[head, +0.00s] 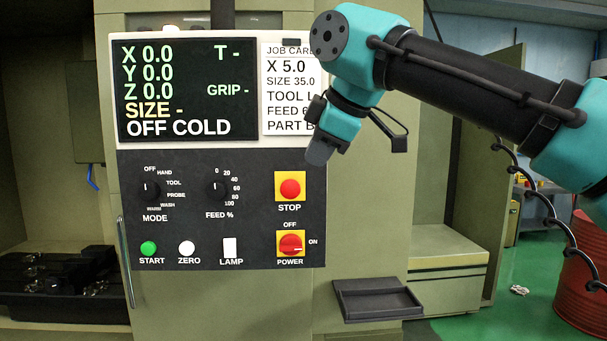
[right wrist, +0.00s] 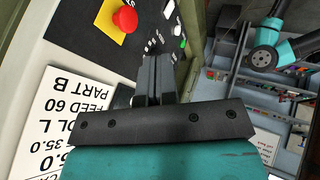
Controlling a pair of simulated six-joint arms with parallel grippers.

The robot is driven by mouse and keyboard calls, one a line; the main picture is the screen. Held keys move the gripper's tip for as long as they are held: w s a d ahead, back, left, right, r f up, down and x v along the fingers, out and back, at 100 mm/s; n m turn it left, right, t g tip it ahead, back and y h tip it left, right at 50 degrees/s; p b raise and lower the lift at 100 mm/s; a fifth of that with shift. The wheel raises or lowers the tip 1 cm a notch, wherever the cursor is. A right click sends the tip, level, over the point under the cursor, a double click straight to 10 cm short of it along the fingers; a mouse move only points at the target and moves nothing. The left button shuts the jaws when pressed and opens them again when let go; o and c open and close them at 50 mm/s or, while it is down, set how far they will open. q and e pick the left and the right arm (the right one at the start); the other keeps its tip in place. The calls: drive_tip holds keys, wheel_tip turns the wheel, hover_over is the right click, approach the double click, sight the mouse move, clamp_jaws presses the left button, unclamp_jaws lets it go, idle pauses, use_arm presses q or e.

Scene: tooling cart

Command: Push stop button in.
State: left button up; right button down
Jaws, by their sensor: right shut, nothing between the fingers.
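The red stop button (head: 290,188) sits on a yellow square plate on the dark control panel (head: 225,250), above the label STOP. In the right wrist view the red stop button (right wrist: 125,19) shows at the upper left, beyond the fingers. My right gripper (head: 318,152) is shut and empty. It is above and to the right of the stop button in the head view, in front of the panel's right edge, apart from the button. In the right wrist view the closed fingers (right wrist: 155,75) point up the picture. My left gripper is not in the head view.
A red power switch (head: 290,244) is below the stop button. The green start button (head: 148,248), white zero button (head: 187,248) and lamp switch (head: 230,247) line the panel's bottom. A job card (head: 287,90) is partly behind my arm. A dark tray (head: 376,300) juts out lower right.

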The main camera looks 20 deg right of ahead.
sight(294, 186)
drive_tip(key=x, duration=0.3)
drive_tip(key=w+x, duration=0.1)
drive_tip(key=x, duration=0.3)
drive_tip(key=w+d+r+x, duration=0.1)
drive_tip(key=x, duration=0.3)
drive_tip(key=shift+w, duration=0.15)
drive_tip(key=shift+w+d, duration=0.1)
drive_tip(key=shift+w, duration=0.4)
drive_tip(key=shift+w+d, duration=0.15)
drive_tip(key=shift+w, duration=0.35)
drive_tip(key=shift+w+d, duration=0.15)
drive_tip(key=shift+w, duration=0.35)
